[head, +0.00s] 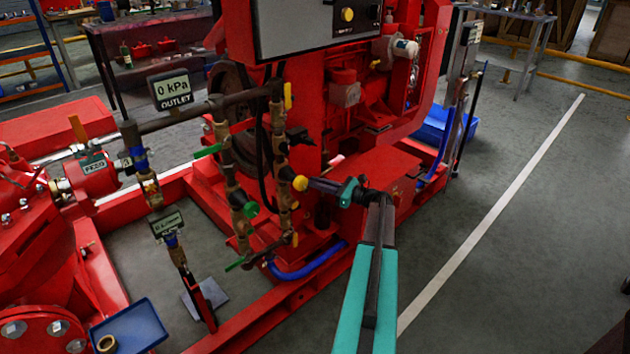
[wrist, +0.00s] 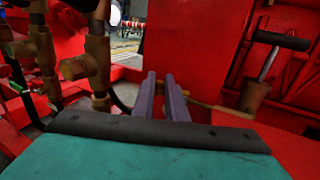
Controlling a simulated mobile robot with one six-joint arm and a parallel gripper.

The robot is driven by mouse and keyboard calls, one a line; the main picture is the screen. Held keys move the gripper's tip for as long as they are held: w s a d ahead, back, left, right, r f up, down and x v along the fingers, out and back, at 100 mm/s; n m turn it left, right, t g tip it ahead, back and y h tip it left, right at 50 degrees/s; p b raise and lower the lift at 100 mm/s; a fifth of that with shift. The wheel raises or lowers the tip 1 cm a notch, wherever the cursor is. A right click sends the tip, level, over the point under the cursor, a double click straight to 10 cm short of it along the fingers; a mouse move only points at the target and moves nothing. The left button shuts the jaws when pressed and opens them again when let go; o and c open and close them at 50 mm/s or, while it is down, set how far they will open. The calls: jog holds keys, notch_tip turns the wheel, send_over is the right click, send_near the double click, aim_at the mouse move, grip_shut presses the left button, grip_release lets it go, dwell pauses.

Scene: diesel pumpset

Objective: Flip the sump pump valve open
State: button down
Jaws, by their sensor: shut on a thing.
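My gripper (head: 318,185) reaches in from the right, its fingertips at a yellow round valve handle (head: 300,183) on the brass pipework. In the wrist view my gripper's two grey-purple fingers (wrist: 161,78) stand close together. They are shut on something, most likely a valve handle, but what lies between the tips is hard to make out. The brass pipes with valves (wrist: 98,60) stand left of the fingers. I cannot tell from any readable label which one is the sump pump valve.
A red engine block (head: 335,130) stands behind the pipework on a red frame (head: 270,320). A blue tray (head: 130,325) is at lower left. Grey floor (head: 520,240) is clear on the right.

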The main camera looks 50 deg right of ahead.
jog(key=shift+y, duration=0.3)
jog(key=c, duration=2.1)
grip_release()
jog(key=shift+d, duration=0.1)
jog(key=s+a+r+p, duration=0.4)
jog(key=s+a+r, duration=0.1)
jog(key=s+a, duration=0.5)
jog(key=shift+s+a+p, duration=0.35)
jog(key=shift+s+a, duration=0.05)
jog(key=shift+s, duration=0.6)
